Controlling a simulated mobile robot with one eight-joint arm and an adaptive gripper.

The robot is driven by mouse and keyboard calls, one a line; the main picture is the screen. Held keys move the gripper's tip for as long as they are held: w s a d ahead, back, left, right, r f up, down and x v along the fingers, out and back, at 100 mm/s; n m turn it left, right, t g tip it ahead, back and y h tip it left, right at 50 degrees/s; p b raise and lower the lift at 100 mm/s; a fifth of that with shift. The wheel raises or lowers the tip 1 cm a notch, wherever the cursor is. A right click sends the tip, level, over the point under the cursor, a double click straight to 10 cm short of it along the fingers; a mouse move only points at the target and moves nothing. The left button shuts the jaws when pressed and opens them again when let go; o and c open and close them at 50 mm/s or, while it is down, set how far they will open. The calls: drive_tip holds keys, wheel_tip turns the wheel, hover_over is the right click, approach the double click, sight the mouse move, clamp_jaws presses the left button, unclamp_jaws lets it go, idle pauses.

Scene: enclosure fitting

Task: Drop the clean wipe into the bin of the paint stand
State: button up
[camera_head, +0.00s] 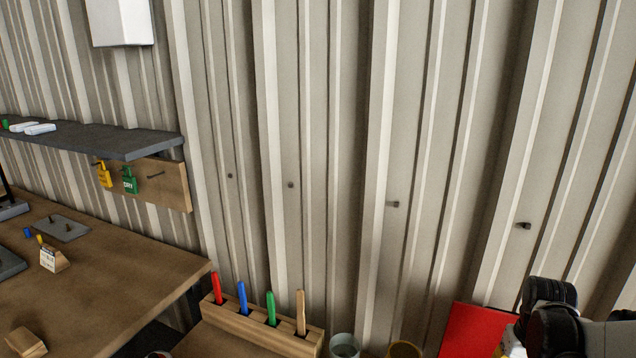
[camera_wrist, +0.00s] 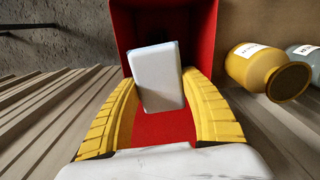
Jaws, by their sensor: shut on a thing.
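The clean wipe, a white block (camera_wrist: 157,72), is pinched between the two yellow fingers of my gripper (camera_wrist: 160,95) in the wrist view. The red bin (camera_wrist: 203,30) lies behind and below it in that view, and the wipe shows against its opening. I cannot tell how high the wipe is above the bin floor. In the head view the red bin (camera_head: 474,330) is at the bottom right, partly covered by my arm. The wipe cannot be made out clearly there.
A yellow pot (camera_wrist: 255,67) and a grey pot (camera_wrist: 305,60) are right of the bin in the wrist view. A wooden rack (camera_head: 262,328) of coloured handles stands left of the pots in the head view. A workbench (camera_head: 130,255) and shelf (camera_head: 100,137) are farther left. Ribbed wall stands behind.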

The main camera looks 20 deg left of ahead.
drive_tip(key=o, duration=1.4)
wheel_tip(320, 180, up, 12)
drive_tip(key=s+r+t, duration=0.2)
drive_tip(key=s, duration=0.5)
drive_tip(key=s+r+t, duration=0.1)
drive_tip(key=s+t, duration=0.1)
drive_tip(key=s, duration=0.5)
drive_tip(key=s+r+m+t, duration=0.1)
drive_tip(key=s+r+t, duration=0.1)
drive_tip(key=s, duration=0.5)
drive_tip(key=shift+s+r+t, duration=0.35)
drive_tip(key=shift+t, duration=0.25)
